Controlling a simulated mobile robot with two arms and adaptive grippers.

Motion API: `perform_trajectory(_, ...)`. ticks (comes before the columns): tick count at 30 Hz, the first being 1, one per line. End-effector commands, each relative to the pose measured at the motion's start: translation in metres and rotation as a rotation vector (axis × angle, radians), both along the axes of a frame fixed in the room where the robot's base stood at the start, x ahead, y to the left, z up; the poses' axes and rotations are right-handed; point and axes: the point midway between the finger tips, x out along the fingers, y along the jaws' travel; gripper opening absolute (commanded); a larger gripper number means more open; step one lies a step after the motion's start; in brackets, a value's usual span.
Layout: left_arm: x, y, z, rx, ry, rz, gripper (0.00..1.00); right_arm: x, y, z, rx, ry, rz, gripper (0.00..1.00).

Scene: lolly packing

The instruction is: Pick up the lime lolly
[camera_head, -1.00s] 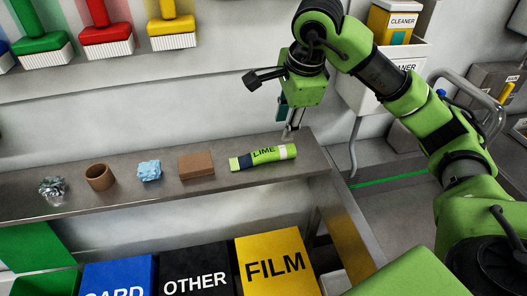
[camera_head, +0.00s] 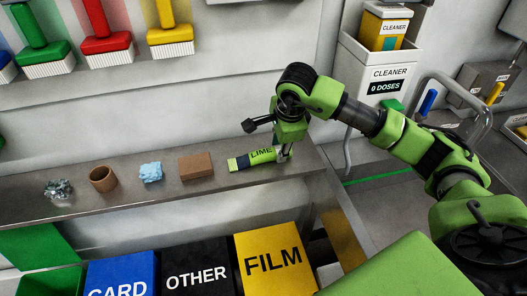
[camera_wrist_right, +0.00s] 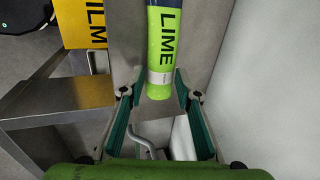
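The lime lolly (camera_head: 250,161) is a green tube-shaped wrapper with a dark band and the word LIME. It lies on its side at the right end of the metal shelf (camera_head: 220,192). It also shows in the right wrist view (camera_wrist_right: 163,50), pointing down between the fingers. My right gripper (camera_head: 284,154) is at the lolly's right end. In the right wrist view the right gripper (camera_wrist_right: 153,92) is open, with a finger on each side of the lolly's end and gaps visible between. My left gripper is not in view.
Left of the lolly on the shelf are a brown block (camera_head: 196,166), blue crumpled film (camera_head: 151,172), a brown ring (camera_head: 103,179) and crumpled foil (camera_head: 58,189). Below stand bins marked FILM (camera_head: 272,262), OTHER (camera_head: 196,275) and CARD (camera_head: 120,275). A wall rises behind.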

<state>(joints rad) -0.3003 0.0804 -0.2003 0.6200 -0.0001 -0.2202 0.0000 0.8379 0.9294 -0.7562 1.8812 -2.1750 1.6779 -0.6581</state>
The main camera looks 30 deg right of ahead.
Motion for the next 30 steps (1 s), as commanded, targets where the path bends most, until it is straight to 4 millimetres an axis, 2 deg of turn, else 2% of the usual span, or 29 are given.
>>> perform_trajectory(4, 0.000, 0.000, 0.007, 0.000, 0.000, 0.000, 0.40, 0.004, -0.001, -0.014, 0.000, 0.002, 0.000, 0.30)
perform_trajectory(11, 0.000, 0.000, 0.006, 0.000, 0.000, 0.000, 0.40, 0.005, -0.001, -0.017, 0.001, 0.000, 0.001, 0.30)
perform_trajectory(12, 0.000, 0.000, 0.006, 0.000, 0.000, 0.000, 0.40, 0.005, -0.001, -0.017, 0.001, 0.000, 0.001, 0.28)
perform_trajectory(15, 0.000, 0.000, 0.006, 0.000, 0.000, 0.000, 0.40, 0.005, -0.001, -0.017, 0.001, 0.000, 0.001, 0.03)
perform_trajectory(30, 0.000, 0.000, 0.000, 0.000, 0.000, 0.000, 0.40, 0.006, -0.002, -0.011, -0.001, -0.004, 0.000, 0.03)
